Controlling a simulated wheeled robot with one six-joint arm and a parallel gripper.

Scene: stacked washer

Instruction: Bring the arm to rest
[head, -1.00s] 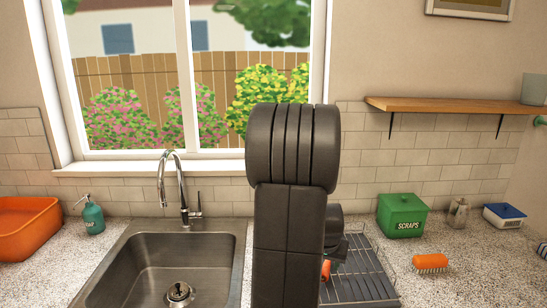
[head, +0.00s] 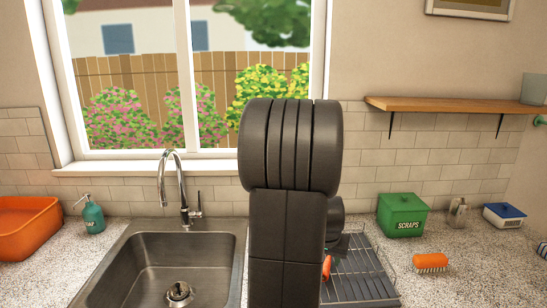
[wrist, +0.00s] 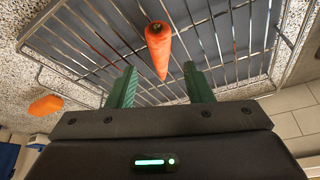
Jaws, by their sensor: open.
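My arm stands upright in the middle of the head view and hides part of the counter and the rack. My gripper (wrist: 160,88) shows in the wrist view with its two green fingers apart and nothing between them. An orange carrot (wrist: 159,45) lies on the wire dish rack (wrist: 225,40), just beyond the fingertips. In the head view a bit of the carrot (head: 326,267) shows beside my arm, on the rack (head: 362,278). The gripper itself is hidden behind my arm in the head view.
A steel sink (head: 165,262) with a tap (head: 176,190) is left of my arm. A soap bottle (head: 93,215) and an orange tub (head: 25,225) stand further left. Right of the rack are a green scraps box (head: 402,215) and an orange brush (head: 430,262). A shelf (head: 455,106) juts out above.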

